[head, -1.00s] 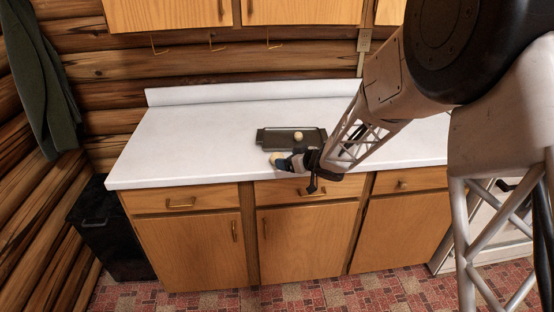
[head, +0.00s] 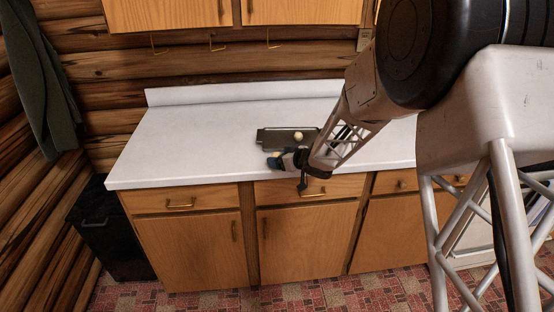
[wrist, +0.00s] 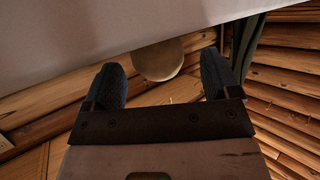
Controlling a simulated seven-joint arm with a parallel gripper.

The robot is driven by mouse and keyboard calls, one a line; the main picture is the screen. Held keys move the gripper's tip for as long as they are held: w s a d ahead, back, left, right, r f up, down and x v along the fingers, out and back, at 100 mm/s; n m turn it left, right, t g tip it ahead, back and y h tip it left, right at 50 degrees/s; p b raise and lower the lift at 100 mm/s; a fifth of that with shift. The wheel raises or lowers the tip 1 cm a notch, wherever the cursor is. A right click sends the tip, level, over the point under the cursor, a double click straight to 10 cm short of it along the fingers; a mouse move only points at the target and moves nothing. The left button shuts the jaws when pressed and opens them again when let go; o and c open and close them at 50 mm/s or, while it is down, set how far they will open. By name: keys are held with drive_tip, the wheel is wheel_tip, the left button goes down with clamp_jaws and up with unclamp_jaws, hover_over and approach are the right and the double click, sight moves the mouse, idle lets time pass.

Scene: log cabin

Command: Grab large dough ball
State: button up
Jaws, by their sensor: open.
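A pale, round dough ball (wrist: 158,60) shows in the wrist view between and slightly beyond my two fingers, by the white counter surface. My gripper (wrist: 164,74) is open, with a finger on each side of the ball and visible gaps. In the head view my gripper (head: 274,161) is at the counter's front area, just in front of the tray, and mostly hides this ball (head: 276,154). A second pale dough ball (head: 298,136) sits on the dark tray (head: 268,137). It looks no larger than the one at my fingers.
The white counter (head: 190,140) is clear to the left of the tray, with a low backsplash behind. Drawers and cabinet doors (head: 195,245) are below its front edge. A black bin (head: 100,225) stands at the left. A dark green cloth (head: 45,80) hangs on the log wall.

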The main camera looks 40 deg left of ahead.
drive_tip(key=shift+x, duration=1.15)
drive_tip(key=c, duration=1)
drive_tip(key=shift+r, duration=0.1)
drive_tip(key=shift+r, duration=0.85)
drive_tip(key=shift+s+d+r, duration=0.1)
drive_tip(key=shift+d+r, duration=0.1)
drive_tip(key=shift+r, duration=0.7)
drive_tip(key=s+d, duration=0.3)
drive_tip(key=d, duration=0.1)
drive_tip(key=s+d, duration=0.3)
drive_tip(key=s, duration=0.1)
drive_tip(key=s+d+r, duration=0.1)
drive_tip(key=s+d, duration=0.2)
drive_tip(key=d, duration=0.1)
drive_tip(key=shift+s+d+r, duration=0.15)
drive_tip(key=shift+d, duration=0.2)
